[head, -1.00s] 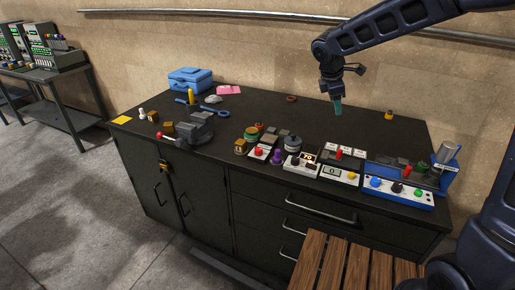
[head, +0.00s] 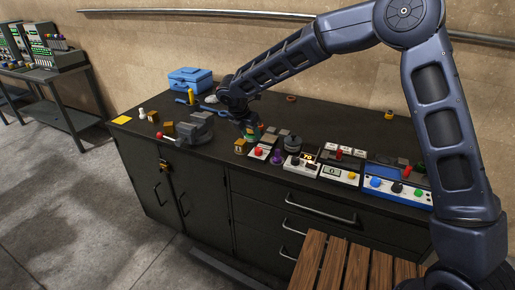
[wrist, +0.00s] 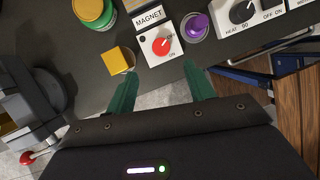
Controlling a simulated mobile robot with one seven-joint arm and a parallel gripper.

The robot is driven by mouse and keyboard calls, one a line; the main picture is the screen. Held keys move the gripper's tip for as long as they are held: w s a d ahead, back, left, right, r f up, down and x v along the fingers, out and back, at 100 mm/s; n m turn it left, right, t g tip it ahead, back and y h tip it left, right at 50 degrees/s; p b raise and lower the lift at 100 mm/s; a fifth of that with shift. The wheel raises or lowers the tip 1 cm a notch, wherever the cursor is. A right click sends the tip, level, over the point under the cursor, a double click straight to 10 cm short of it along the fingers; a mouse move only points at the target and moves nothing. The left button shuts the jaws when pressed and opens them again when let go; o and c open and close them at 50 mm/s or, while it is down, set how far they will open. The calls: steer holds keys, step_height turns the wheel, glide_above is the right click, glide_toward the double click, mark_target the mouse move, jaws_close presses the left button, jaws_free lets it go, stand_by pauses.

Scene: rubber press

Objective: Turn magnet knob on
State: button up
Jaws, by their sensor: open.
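The magnet knob (wrist: 161,46) is a round red knob on a white panel (wrist: 150,59) labelled MAGNET, at the top middle of the wrist view. Its white pointer is toward the upper right, and an ON label sits at its lower right. In the head view the red knob (head: 259,151) shows near the bench's front edge. My gripper (wrist: 161,71) is open and empty. Its two green fingers are apart, with the knob just beyond the gap between their tips, not touched. In the head view my gripper (head: 249,131) hangs just behind and left of the knob.
Beside the panel are a yellow block (wrist: 121,59), a purple knob (wrist: 195,26) and a white heater box (wrist: 241,13). A vise (head: 197,128) stands to the left on the bench.

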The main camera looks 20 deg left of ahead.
mark_target(258, 149)
steer(key=x, duration=1)
steer(key=shift+d, duration=0.1)
steer(key=shift+c, duration=0.4)
steer(key=c, duration=0.9)
